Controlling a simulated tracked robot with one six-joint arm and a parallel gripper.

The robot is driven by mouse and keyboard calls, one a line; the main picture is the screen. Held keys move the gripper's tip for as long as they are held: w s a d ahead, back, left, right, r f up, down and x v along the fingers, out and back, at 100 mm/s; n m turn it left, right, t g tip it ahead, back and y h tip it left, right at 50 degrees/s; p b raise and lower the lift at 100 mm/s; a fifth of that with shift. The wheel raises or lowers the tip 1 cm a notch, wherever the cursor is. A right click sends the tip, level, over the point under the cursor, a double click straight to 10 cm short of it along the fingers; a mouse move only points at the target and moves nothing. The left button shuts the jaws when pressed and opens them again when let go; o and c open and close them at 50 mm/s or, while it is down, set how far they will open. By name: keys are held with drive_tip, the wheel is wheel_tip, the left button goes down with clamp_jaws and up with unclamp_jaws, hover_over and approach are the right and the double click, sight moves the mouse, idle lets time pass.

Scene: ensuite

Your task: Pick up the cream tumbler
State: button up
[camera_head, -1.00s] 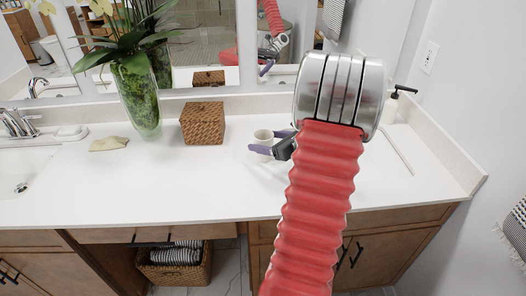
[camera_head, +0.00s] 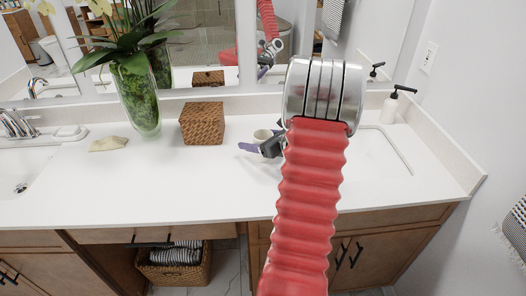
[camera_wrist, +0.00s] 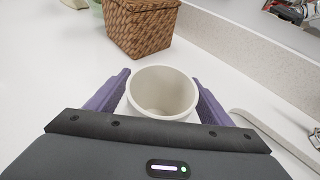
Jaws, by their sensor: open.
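The cream tumbler (camera_wrist: 163,92) stands upright on the white counter, with its open mouth up. In the wrist view it sits between the two purple fingers of my gripper (camera_wrist: 160,95). The fingers are apart, one on each side of it, and I cannot tell whether either touches it. In the head view the tumbler (camera_head: 262,134) is small and partly hidden behind my gripper (camera_head: 257,148), whose far finger is hard to make out. My red arm hides part of the counter to the right.
A woven basket box (camera_head: 202,123) stands left of the tumbler, near the backsplash. A glass vase with a plant (camera_head: 137,95) and a folded cloth (camera_head: 109,144) are farther left. A soap dispenser (camera_head: 390,107) and a sink (camera_head: 385,155) lie right. The front counter is clear.

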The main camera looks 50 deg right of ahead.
drive_tip(key=shift+c, duration=0.2)
drive_tip(key=c, duration=1.2)
